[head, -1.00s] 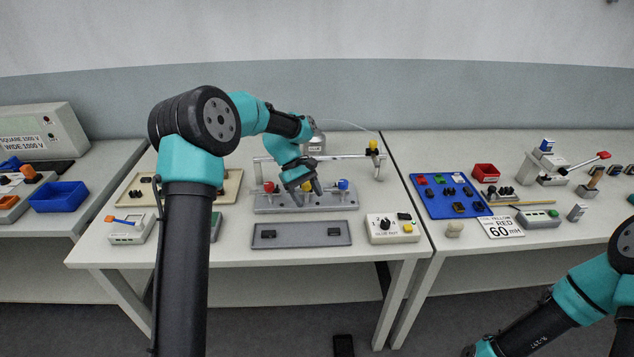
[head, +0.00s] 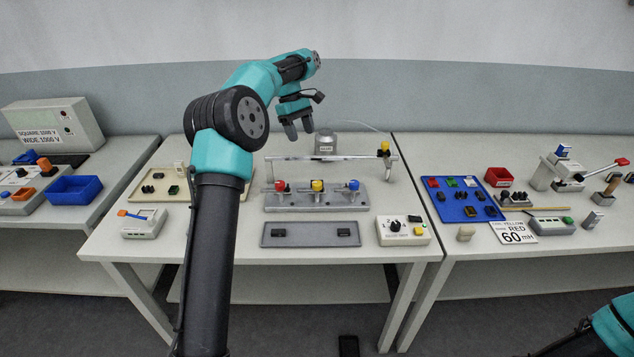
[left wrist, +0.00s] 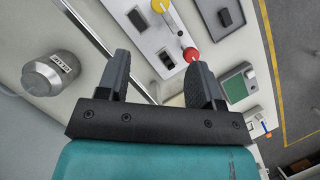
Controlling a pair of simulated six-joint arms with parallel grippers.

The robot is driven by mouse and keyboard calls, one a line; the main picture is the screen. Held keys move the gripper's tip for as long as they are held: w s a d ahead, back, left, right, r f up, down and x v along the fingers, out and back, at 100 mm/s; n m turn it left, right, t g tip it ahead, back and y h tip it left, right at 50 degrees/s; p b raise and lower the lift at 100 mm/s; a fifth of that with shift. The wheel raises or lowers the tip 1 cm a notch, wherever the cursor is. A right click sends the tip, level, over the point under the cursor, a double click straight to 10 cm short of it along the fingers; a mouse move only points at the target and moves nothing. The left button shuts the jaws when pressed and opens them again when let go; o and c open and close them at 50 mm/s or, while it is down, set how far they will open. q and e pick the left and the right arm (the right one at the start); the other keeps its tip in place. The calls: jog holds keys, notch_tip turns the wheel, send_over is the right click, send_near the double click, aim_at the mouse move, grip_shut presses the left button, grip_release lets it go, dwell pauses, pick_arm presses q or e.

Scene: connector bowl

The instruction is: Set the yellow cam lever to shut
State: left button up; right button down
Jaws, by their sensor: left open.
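The yellow cam lever (head: 317,186) is the middle one of three on a grey block (head: 325,201), between a red-knobbed lever (head: 280,186) and a blue-knobbed lever (head: 353,185). In the left wrist view the yellow lever (left wrist: 160,6) is at the top edge, partly cut off, with the red knob (left wrist: 191,54) nearer the fingers. My left gripper (head: 299,127) is open and empty, raised above and behind the block, apart from all levers. Its two spread fingers also show in the left wrist view (left wrist: 160,76). My right gripper is out of frame.
A horizontal rail (head: 325,157) stands behind the block, with a yellow-topped post (head: 384,147) at its right end. A grey weight-like canister (head: 326,144) stands behind the rail. A grey tray (head: 312,234) lies in front, beside a dial box (head: 402,230).

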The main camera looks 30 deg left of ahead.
aim_at(316, 182)
pick_arm(q)
jog(key=x, duration=1.7)
jog(key=shift+d+f, duration=0.1)
jog(key=shift+d, duration=0.05)
jog(key=c, duration=0.9)
